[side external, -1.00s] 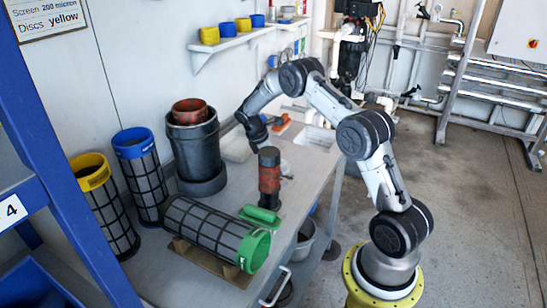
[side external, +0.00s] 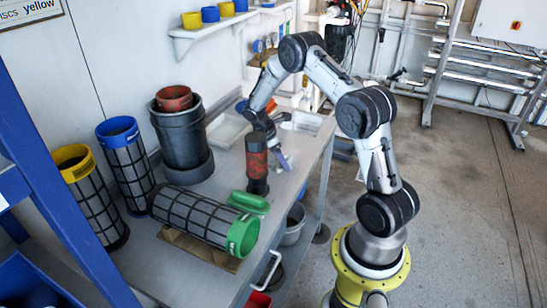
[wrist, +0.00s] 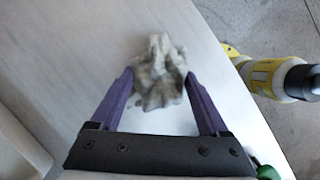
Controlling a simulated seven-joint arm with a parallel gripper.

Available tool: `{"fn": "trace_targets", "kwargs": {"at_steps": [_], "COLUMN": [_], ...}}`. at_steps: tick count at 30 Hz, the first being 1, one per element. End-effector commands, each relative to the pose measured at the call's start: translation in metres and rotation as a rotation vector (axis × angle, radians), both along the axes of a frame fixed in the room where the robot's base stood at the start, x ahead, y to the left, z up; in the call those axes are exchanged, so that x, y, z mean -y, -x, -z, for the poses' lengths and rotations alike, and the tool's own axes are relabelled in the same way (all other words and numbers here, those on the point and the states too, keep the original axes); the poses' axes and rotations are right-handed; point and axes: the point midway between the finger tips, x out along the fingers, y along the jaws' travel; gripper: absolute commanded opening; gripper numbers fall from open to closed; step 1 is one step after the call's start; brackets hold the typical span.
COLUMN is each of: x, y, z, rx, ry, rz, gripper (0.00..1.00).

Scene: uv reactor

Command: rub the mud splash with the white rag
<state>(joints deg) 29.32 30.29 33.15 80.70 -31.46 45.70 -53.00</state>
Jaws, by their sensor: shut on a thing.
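My gripper (wrist: 160,76) has two purple fingers, shut on a crumpled grey-white rag (wrist: 160,65) with darker patches. In the wrist view the rag bulges out beyond the fingertips, over the pale bench top. In the side view my gripper (side external: 283,161) is low over the bench, just right of a red and black cylinder (side external: 257,165). The rag is hard to make out there.
The bench (side external: 301,155) holds a green-ended mesh filter (side external: 200,217), a green object (side external: 248,202) and a dark pot (side external: 183,135). A white tray (side external: 227,130) lies behind.

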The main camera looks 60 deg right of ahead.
Motion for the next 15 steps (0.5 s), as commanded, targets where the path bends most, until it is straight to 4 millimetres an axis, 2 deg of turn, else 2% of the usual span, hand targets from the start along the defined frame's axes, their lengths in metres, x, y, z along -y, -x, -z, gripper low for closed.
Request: {"fn": "trace_targets", "kwargs": {"at_steps": [15], "x": [0.0], "y": [-0.05], "z": [0.001], "rx": [0.002], "ry": [0.0], "rz": [-0.002], "gripper": [0.34]}}
